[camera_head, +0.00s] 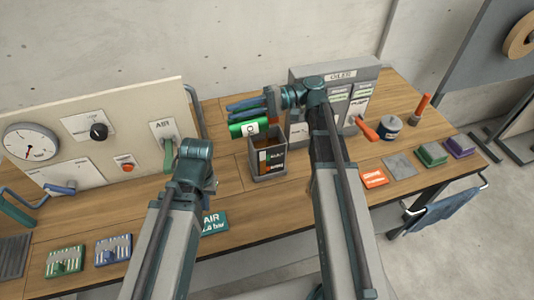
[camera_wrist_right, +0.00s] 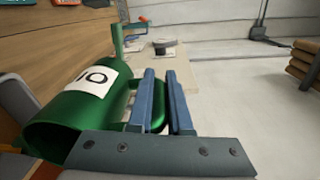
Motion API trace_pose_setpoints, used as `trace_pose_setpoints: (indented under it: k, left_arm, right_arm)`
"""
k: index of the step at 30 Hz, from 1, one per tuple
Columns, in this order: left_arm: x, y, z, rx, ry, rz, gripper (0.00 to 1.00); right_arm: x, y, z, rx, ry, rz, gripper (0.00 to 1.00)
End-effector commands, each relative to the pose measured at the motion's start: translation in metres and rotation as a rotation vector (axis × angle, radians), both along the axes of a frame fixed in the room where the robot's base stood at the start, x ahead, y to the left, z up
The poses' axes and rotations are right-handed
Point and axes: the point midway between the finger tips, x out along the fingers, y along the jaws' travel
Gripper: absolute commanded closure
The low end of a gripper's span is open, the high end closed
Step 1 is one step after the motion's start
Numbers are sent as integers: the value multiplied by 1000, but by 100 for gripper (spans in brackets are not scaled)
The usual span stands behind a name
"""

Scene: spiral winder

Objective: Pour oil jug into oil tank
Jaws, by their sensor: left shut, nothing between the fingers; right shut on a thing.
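The green oil jug (camera_head: 248,122) with a round-marked white label lies tilted near horizontal at the upper edge of an open grey box (camera_head: 268,176), which looks like the oil tank. The box has dark and orange panels with small labels. My right gripper (camera_head: 244,104) is shut on the jug and holds it above the table. In the right wrist view the blue fingers (camera_wrist_right: 163,95) close around the handle of the jug (camera_wrist_right: 75,110), and its open end faces lower left. My left gripper (camera_head: 207,198) is shut and empty, low over the table, mostly hidden by its wrist.
A grey OILER cabinet (camera_head: 345,72) with an orange lever stands right of the box. An air panel (camera_head: 100,135) with gauge and knobs stands left. An AIR card (camera_head: 214,222) lies by my left gripper.

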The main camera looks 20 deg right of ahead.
Motion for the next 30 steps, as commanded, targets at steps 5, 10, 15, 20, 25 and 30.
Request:
trace_pose_setpoints:
  k: [5, 10, 15, 20, 25, 30]
  left_arm:
    - [0, 0, 0, 0, 0, 0, 100]
    - [0, 0, 0, 0, 0, 0, 100]
    - [0, 0, -6, 0, 0, 0, 100]
    - [0, 0, -12, 0, 0, 0, 100]
    - [0, 0, -11, 0, 0, 0, 100]
    - [0, 0, -11, 0, 0, 0, 100]
  right_arm:
    - [0, 0, 0, 0, 0, 0, 100]
    - [0, 0, 0, 1, 0, 0, 100]
    - [0, -3, 0, 29, 1, -1, 100]
    - [1, -8, 4, 73, 3, 0, 100]
    - [0, -9, 7, 82, 3, 0, 100]
    - [0, -9, 6, 81, 3, 0, 100]
